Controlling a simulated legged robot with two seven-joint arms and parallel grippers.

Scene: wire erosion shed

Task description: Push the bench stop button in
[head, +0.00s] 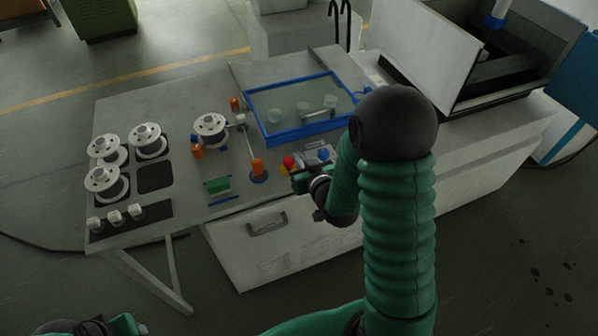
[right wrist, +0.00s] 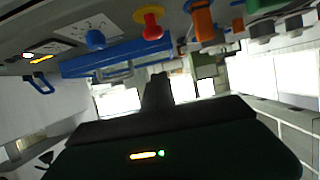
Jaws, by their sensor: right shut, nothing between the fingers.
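The red stop button (head: 288,162) with yellow beside it is near the bench's front edge, left of a blue knob (head: 323,154). In the right wrist view, the red-and-yellow button (right wrist: 149,20) appears at the top, above the finger tips in the picture. My right gripper (head: 297,182) is shut and empty, just in front of the button in the head view; a gap shows between them in the wrist view. The wrist view shows its dark fingers (right wrist: 157,90) together. My left gripper (head: 125,324) is partly in view at the bottom left; its fingers are unclear.
An orange post (head: 258,168) on a blue base stands left of the button. A blue-framed tray (head: 297,127) lies behind it. White spools (head: 146,139) stand on the left of the bench. A drawer handle (head: 267,223) is on the bench front. A machine with a raised panel (head: 425,52) stands at the right.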

